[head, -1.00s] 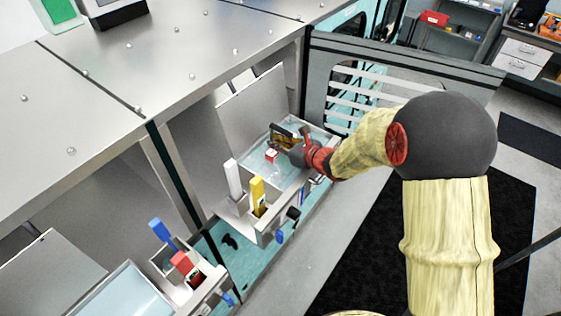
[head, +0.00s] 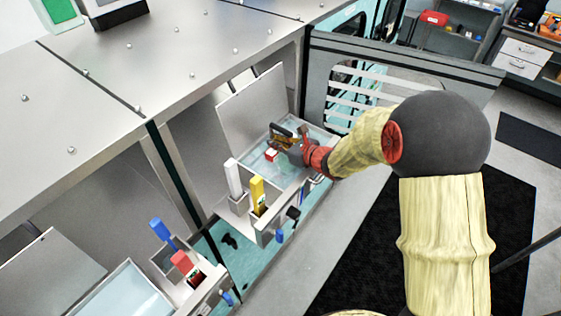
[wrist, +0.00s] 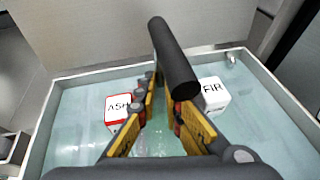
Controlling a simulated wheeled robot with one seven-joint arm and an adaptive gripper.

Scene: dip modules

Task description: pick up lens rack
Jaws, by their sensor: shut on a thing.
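My gripper (head: 283,137) is over the far open tank in the head view. In the wrist view my gripper (wrist: 161,86) has its yellow-sided fingers closed around a dark cylindrical bar (wrist: 174,60), which I take to be the lens rack's handle. The rest of the rack is hidden or cannot be made out. Below, a white block with red edges marked "ASH" (wrist: 118,112) shows to the left of the fingers, and a white block marked "FIR" (wrist: 213,94) to the right. The red-and-white block (head: 271,155) also shows in the head view, just below the gripper.
The tank (wrist: 262,72) holds pale blue liquid, and its lid (head: 250,105) stands raised behind it. White (head: 234,178) and yellow (head: 258,194) handles stand upright at its near left. A nearer tank has blue (head: 161,232) and red (head: 182,262) handles. A metal counter (head: 170,60) lies above.

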